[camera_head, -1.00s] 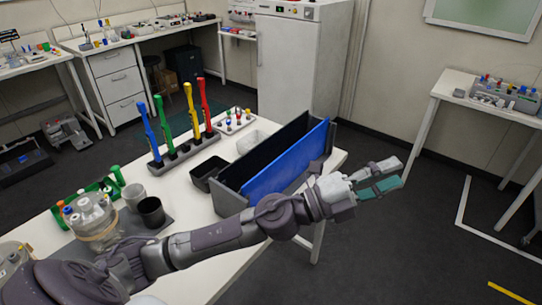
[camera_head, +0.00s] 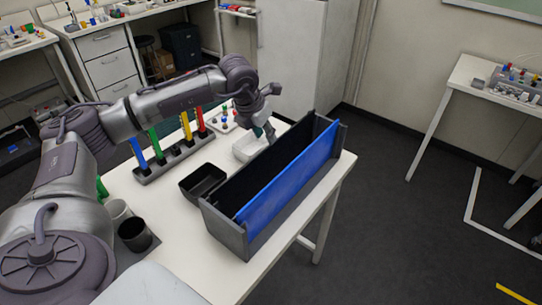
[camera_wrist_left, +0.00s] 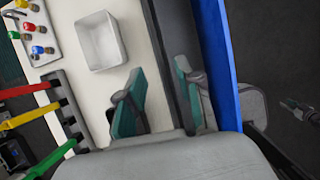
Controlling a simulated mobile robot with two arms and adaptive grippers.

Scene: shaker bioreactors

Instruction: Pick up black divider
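The black divider (camera_head: 272,172) stands on edge inside a long grey box (camera_head: 228,232), on the left of an upright blue divider (camera_head: 290,185). My left gripper (camera_head: 264,130) is at the far left side of the box, pointing down near its rim. In the left wrist view the two fingers (camera_wrist_left: 160,98) are apart, with the dark long side of the box and the black divider (camera_wrist_left: 182,25) running between and beside them. One finger is over the white table, the other close to the dark panels. Nothing is seen held. My right gripper is not in view.
A white tray (camera_head: 242,150) and a black tray (camera_head: 203,182) lie left of the box. A rack (camera_head: 165,166) with coloured-handled tools stands behind them, near a small rack of coloured caps (camera_head: 222,120). A dark cup (camera_head: 135,235) stands at the left.

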